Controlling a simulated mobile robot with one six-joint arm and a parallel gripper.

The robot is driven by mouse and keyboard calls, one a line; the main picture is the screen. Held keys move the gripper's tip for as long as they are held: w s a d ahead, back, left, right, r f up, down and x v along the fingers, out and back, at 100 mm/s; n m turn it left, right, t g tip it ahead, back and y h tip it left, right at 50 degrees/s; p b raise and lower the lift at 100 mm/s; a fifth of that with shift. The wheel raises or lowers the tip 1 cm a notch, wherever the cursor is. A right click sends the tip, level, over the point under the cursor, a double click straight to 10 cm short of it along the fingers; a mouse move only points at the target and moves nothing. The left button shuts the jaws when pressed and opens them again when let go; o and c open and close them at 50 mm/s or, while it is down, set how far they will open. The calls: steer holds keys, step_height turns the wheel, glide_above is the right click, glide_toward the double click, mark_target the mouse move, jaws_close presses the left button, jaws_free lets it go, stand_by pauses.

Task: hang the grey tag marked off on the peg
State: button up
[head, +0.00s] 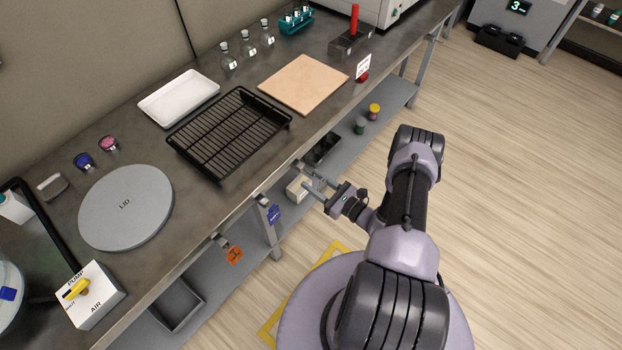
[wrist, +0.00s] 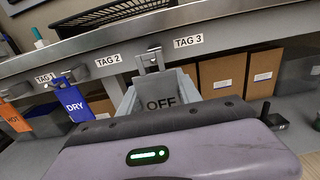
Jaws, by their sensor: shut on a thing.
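The grey tag marked OFF (wrist: 160,103) is upright in the middle of the wrist view, just beyond my gripper's body. I cannot tell whether the tag's hole touches or surrounds the peg.
A blue DRY tag (wrist: 73,104) and an orange HOT tag (wrist: 14,119) hang from the rail to the left. Brown cartons (wrist: 222,74) stand on the shelf below. A black wire rack (head: 229,132) lies on the bench above.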

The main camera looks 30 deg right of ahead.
mark_target(323, 188)
steer(key=shift+v, duration=2.35)
steer(key=shift+r, duration=0.1)
